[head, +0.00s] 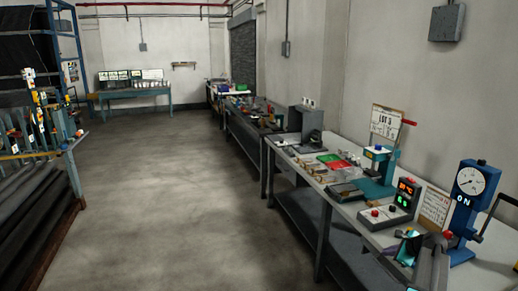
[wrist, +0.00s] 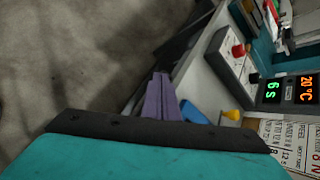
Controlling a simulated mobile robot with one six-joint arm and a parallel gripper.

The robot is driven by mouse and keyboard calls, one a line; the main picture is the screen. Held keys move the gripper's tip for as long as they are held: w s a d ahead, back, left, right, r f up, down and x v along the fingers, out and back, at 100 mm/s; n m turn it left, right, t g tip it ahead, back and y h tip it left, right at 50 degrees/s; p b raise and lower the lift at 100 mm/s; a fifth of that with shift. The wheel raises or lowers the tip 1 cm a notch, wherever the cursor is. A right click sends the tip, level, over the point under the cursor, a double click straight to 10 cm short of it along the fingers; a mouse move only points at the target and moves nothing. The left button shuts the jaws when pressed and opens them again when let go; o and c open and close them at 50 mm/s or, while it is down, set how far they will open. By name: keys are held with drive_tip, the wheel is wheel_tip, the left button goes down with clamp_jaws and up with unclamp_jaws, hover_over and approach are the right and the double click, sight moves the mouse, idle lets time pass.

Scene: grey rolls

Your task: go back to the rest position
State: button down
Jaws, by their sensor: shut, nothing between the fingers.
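My gripper (wrist: 161,78) shows in the wrist view as two purple fingers close together beyond a teal body with a dark plate. It is shut and empty. The fingers point toward the edge of the grey workbench (wrist: 203,88) and the floor. In the head view, a teal and dark part at the bottom right, over the near end of the bench, looks like my gripper (head: 408,247), but its fingers are too small to make out there.
The long bench (head: 283,158) runs along the right wall. Near me it carries a control box (head: 388,214) with lit displays, a blue dial gauge (head: 467,205) and a teal press (head: 380,170). A rack table (head: 70,146) stands left. The floor (head: 165,190) between is clear.

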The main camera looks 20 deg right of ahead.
drive_tip(key=w+a+f+n+g+y, duration=0.1)
drive_tip(key=w+a+f, duration=0.2)
drive_tip(key=a+f, duration=0.35)
drive_tip(key=w+a+f+n+g+y, duration=0.1)
drive_tip(key=w+a+f, duration=0.15)
drive_tip(key=a, duration=0.75)
drive_tip(key=w+a+f+n+y, duration=0.1)
drive_tip(key=w+a+f, duration=0.1)
drive_tip(key=a+f, duration=0.5)
drive_tip(key=s+a+f+n+g+y, duration=0.1)
drive_tip(key=s+a+f+n, duration=0.15)
drive_tip(key=a, duration=0.45)
drive_tip(key=s+a+f+n+g, duration=0.1)
drive_tip(key=a+f+g, duration=0.1)
drive_tip(key=a+f, duration=0.35)
drive_tip(key=s+a+f+n+g+y, duration=0.1)
drive_tip(key=a+f, duration=0.1)
drive_tip(key=a, duration=0.6)
drive_tip(key=s+a+f+n+g+h, duration=0.1)
drive_tip(key=s+a+f+n+g, duration=0.3)
drive_tip(key=s+a, duration=0.45)
drive_tip(key=s+a+f+n+g, duration=0.1)
drive_tip(key=s+a+f+n, duration=0.3)
drive_tip(key=s+a+f, duration=0.35)
drive_tip(key=s+d+r+n+g+h, duration=0.1)
drive_tip(key=s+d+n+g+h, duration=0.1)
drive_tip(key=s+n, duration=1.1)
drive_tip(key=s+g+h, duration=0.1)
drive_tip(key=s, duration=0.3)
drive_tip(key=shift+r, duration=0.15)
